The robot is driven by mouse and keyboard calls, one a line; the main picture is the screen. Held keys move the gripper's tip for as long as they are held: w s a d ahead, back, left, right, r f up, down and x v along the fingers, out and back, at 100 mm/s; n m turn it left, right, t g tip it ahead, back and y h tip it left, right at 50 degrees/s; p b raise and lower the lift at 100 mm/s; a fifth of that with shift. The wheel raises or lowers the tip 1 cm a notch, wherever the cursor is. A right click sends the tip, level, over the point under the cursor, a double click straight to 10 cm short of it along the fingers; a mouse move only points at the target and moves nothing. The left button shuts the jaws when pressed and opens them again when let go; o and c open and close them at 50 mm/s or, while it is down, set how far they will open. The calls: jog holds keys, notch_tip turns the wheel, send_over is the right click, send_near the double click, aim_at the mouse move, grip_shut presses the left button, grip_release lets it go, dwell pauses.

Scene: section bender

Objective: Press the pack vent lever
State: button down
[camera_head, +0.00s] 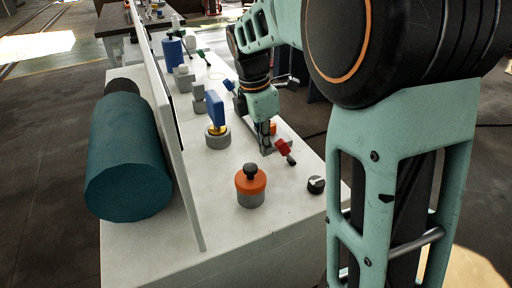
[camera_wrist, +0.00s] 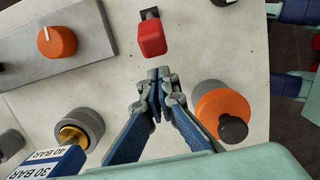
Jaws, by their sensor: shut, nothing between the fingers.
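A lever with a red block handle on a dark stem (camera_wrist: 152,38) stands on the pale bench top; in the head view its red handle (camera_head: 283,147) shows just right of my gripper. No label names it as the pack vent lever. My gripper (camera_head: 266,151) points down close to the bench. In the wrist view my gripper's fingertips (camera_wrist: 157,78) are together with nothing between them, just below the red handle in the picture and apart from it there. In the head view I cannot tell whether they touch.
An orange and grey cylinder with a black knob (camera_head: 251,185) stands nearer the camera. An orange dial (camera_wrist: 57,41) sits on a grey plate. A black knob (camera_head: 316,184) is near the bench's right edge.

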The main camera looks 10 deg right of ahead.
jog(key=shift+w+d+r, duration=0.2)
jog(key=shift+d+r, duration=0.15)
jog(key=shift+d, duration=0.25)
jog(key=shift+r, duration=0.1)
